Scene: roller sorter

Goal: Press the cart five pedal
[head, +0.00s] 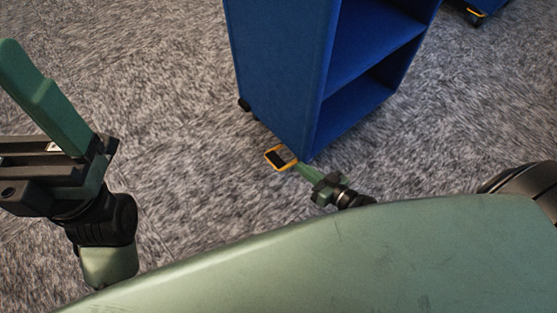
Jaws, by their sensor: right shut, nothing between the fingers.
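A blue cart (277,75) with open shelves stands on the carpet at the top centre. A small pedal (279,158) with an orange rim and a dark top sticks out low at its near corner. My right gripper (300,167) is shut and empty, reaching down low with its green fingertips at the pedal's right edge. I cannot tell whether they touch it or are just above. No number shows on the cart. My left gripper (42,95) is raised at the left; one green finger shows clearly, so its opening is unclear.
Another blue cart (488,5) with an orange part at its base shows at the top right corner. A black caster (244,104) is under the near cart's left side. Grey carpet (165,80) to the left is clear.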

